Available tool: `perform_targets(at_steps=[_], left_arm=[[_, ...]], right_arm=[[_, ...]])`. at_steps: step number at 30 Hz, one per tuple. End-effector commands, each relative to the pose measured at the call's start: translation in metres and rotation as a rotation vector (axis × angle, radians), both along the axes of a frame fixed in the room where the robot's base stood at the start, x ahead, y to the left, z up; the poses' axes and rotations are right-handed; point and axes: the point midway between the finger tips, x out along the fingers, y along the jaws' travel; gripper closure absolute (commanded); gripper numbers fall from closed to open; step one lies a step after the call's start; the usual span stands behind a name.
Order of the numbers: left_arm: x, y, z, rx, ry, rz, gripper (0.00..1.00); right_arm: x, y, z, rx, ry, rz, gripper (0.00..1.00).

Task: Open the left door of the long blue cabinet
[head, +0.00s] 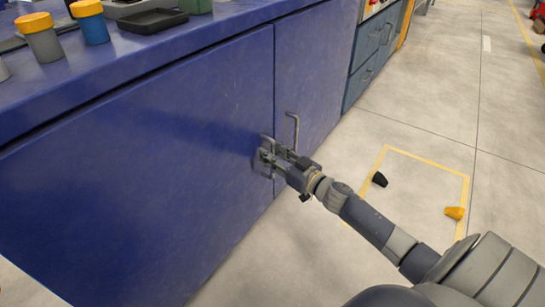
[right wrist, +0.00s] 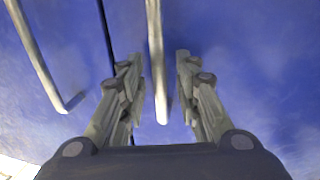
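The long blue cabinet's left door (head: 150,165) fills the left and middle of the head view and looks shut, flush with the right door (head: 315,75). My right gripper (head: 268,155) is at the left door's handle near the seam. In the right wrist view the grey handle (right wrist: 156,60) lies between the two open fingers (right wrist: 158,85), with a gap on each side. The fingers do not appear to touch it. The right door's handle (head: 295,130) is close by and also shows at the left of the wrist view (right wrist: 38,58). My left gripper is not in view.
The blue countertop (head: 150,60) holds yellow-lidded containers (head: 90,22) and a black tray (head: 152,20). On the floor, a black object (head: 379,179) and a yellow object (head: 454,213) lie by a yellow taped square. Pale floor in front of the cabinet is mostly clear.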

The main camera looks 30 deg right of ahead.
Motion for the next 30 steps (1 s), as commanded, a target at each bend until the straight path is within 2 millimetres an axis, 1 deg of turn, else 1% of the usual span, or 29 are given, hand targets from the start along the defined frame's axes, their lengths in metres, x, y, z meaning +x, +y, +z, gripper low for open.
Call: perform_targets(at_steps=[8, 9, 11, 12, 13, 23, 27, 30], left_arm=[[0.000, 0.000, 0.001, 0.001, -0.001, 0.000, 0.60], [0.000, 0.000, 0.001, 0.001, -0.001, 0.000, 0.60], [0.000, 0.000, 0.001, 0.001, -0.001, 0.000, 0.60], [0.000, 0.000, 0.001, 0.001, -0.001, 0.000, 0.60], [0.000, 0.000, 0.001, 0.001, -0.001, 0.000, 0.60], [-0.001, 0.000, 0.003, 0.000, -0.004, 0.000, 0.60], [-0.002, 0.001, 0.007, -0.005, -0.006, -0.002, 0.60], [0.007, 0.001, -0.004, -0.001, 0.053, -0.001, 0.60]], right_arm=[[0.002, 0.000, 0.000, 0.000, 0.001, -0.001, 0.70], [0.002, 0.000, 0.000, 0.000, 0.001, -0.001, 0.72], [0.002, 0.000, 0.000, 0.000, 0.001, 0.000, 0.86], [0.002, 0.000, 0.000, 0.000, 0.001, 0.000, 0.95], [0.002, 0.000, 0.000, 0.000, 0.001, 0.000, 1.00], [-0.002, -0.001, 0.000, 0.002, 0.001, -0.005, 1.00], [-0.013, -0.006, 0.001, 0.003, 0.004, -0.024, 1.00], [-0.029, -0.012, 0.002, 0.006, 0.005, -0.048, 1.00]])
